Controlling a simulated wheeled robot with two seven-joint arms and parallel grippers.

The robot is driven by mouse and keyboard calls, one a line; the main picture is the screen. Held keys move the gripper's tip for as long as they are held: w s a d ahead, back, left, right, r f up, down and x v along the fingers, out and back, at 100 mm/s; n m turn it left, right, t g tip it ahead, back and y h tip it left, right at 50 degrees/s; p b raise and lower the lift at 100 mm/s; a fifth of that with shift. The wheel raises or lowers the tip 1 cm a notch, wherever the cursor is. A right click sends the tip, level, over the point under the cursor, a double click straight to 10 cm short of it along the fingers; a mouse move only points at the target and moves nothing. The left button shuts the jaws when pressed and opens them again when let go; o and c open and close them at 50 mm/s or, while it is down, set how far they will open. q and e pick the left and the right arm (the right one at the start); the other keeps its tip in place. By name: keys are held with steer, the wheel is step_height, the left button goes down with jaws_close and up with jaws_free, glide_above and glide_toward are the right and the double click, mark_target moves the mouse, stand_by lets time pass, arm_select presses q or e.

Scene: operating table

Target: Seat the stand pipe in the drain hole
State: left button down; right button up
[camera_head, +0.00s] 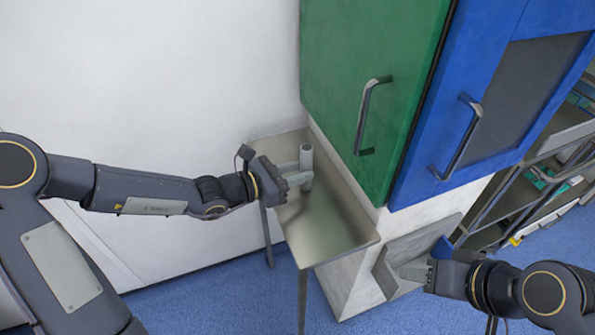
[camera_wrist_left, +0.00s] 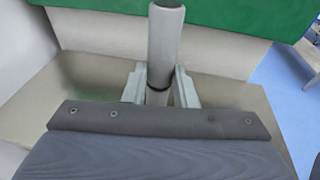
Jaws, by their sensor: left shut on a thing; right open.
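The stand pipe (camera_head: 306,158) is a grey cylinder standing about upright over the metal table (camera_head: 345,238), near its back. My left gripper (camera_head: 298,178) comes in from the left and is shut on it. In the left wrist view, the pipe (camera_wrist_left: 165,45) rises between the two fingers of the gripper (camera_wrist_left: 160,84), and a dark ring shows around it at finger height. The drain hole is not visible; whether the pipe's lower end touches the table or sits in a hole cannot be told. My right gripper (camera_head: 415,271) is open and apart from the table, at lower right.
A green cabinet door (camera_head: 350,60) and a blue one (camera_head: 490,90), with protruding handles, stand right of the table. A grey open holder (camera_head: 395,285) is close to my right gripper. Shelving (camera_head: 530,190) is at far right. The table's front is clear.

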arm_select(q)
steer(key=shift+f+b, duration=0.3)
steer(key=c, duration=1.2)
jaws_free()
steer(key=shift+r, duration=0.1)
steer(key=shift+o, duration=0.2)
